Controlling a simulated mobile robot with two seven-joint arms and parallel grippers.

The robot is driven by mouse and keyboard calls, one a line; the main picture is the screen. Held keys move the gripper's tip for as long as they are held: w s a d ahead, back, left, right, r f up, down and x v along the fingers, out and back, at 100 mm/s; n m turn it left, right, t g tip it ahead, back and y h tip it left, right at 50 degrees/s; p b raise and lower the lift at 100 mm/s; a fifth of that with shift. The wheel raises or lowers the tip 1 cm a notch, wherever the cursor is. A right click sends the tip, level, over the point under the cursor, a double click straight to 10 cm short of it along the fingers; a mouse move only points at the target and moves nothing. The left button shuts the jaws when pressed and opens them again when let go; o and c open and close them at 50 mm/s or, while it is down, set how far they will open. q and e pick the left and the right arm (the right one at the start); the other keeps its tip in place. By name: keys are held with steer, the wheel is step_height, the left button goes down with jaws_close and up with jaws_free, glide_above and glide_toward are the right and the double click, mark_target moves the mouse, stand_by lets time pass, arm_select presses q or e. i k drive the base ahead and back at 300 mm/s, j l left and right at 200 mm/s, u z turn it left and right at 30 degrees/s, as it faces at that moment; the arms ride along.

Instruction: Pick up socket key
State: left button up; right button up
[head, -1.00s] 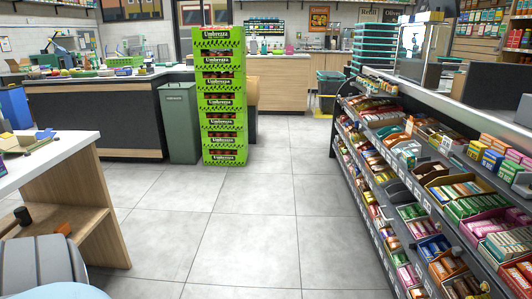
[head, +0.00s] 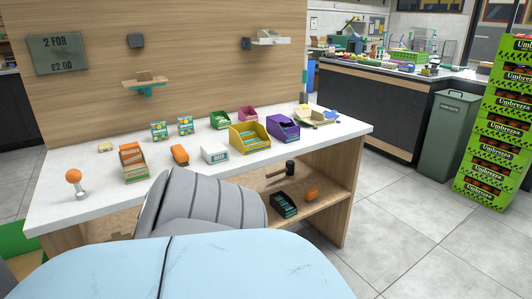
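I cannot pick out a socket key for sure in the head view. The white counter (head: 225,175) holds several small boxes and goods. A dark mallet-like tool with a wooden handle (head: 285,170) lies on the shelf below, near an orange item (head: 312,194) and a black box of green-edged packs (head: 284,205). Neither of my grippers is in view. A grey ribbed part of my own arm hides the front middle of the counter and part of the lower shelf.
Purple (head: 284,127) and yellow (head: 250,136) display boxes stand on the counter. An orange-topped stick (head: 74,177) stands at its left end. A green bin (head: 447,135) and stacked green crates (head: 497,140) stand right. Grey floor (head: 400,220) between is clear.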

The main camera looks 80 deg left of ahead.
mark_target(73, 176)
steer(key=u, duration=1.8)
